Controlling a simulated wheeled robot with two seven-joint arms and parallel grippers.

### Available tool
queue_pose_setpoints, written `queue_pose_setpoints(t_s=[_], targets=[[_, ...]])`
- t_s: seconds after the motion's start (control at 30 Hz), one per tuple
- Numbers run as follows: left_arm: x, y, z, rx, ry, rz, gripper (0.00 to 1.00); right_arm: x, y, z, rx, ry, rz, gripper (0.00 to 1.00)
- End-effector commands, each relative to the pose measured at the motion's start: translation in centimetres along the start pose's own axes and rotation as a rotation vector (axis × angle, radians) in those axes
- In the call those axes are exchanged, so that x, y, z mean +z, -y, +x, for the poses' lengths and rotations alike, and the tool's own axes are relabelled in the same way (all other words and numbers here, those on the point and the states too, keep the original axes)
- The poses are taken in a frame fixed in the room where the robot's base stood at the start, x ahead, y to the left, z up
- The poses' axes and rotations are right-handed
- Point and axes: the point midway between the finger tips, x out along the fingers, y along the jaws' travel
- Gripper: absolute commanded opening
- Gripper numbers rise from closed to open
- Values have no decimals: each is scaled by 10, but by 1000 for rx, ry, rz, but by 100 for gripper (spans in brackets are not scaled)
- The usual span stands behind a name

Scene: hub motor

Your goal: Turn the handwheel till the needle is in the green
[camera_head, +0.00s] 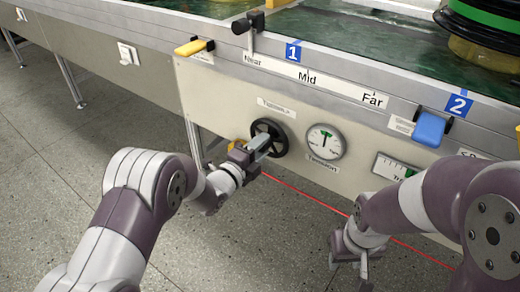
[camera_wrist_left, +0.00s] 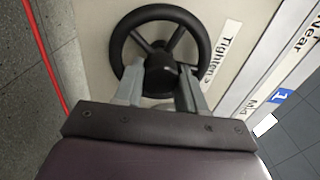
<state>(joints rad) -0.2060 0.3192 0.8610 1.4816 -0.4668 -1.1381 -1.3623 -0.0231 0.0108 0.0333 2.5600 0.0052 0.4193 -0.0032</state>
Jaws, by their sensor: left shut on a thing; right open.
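The black handwheel (camera_head: 283,135) sits upright on the beige front panel, under a small label. My left gripper (camera_head: 262,147) is at the wheel, shut on its central hub. In the left wrist view the handwheel (camera_wrist_left: 204,40) shows its rim and spokes, and the fingers of my left gripper (camera_wrist_left: 160,85) lie on both sides of the hub. The round tension gauge (camera_head: 325,142) is just right of the wheel. A green mark and a dark needle show near its top middle; their exact alignment is too small to tell. My right gripper (camera_head: 350,268) is open and empty, low at the right.
Above are a Near-Mid-Far scale (camera_head: 318,80) with a black lever (camera_head: 250,32), a blue switch (camera_head: 430,128) and a yellow-handled one (camera_head: 192,47). A red line crosses the open floor below.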

Motion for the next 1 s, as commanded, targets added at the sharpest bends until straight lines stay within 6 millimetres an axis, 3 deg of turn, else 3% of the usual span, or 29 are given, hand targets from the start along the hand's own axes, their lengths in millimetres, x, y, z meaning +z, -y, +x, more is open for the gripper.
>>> queue_pose_setpoints(t_s=[0.77,0.8,0.83,1.0], targets=[[-4,-3,0,6,-11,88,10,0,0,4,0,0,0,43],[-4,-3,0,6,-10,88,53,0,0,4,0,0,0,43],[-4,-3,0,6,-10,88,63,0,0,4,0,0,0,43],[-2,-2,0,4,-6,87,65,0,0,4,0,0,0,43]])
